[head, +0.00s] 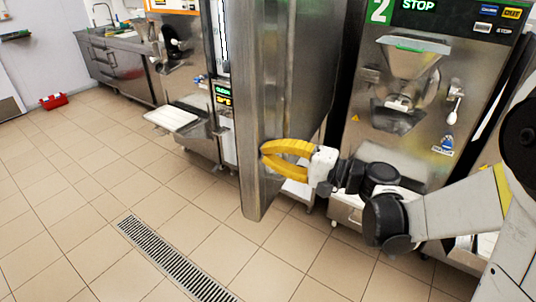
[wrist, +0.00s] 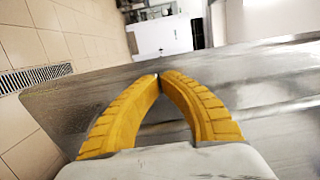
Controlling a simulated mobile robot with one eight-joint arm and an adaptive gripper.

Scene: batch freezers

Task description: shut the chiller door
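The chiller door (head: 312,75) is a tall brushed-steel panel in the middle of the head view. It stands open, jutting out from the row of machines, with its lower corner above the tiled floor. My gripper (head: 264,150) has yellow fingers and is in front of the door's lower part. In the wrist view the fingertips (wrist: 160,75) meet or nearly meet, with no object seen between them. The door (wrist: 275,75) fills much of the wrist view behind and beside the fingers. I cannot tell whether the fingers touch it. The chiller's inside is hidden.
A batch freezer (head: 410,120) marked 2 stands right of the door, and another machine (head: 190,90) with a white tray stands left. A floor drain (head: 175,262) crosses the open tiles. A red box (head: 54,101) lies far left, near a steel sink counter (head: 118,65).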

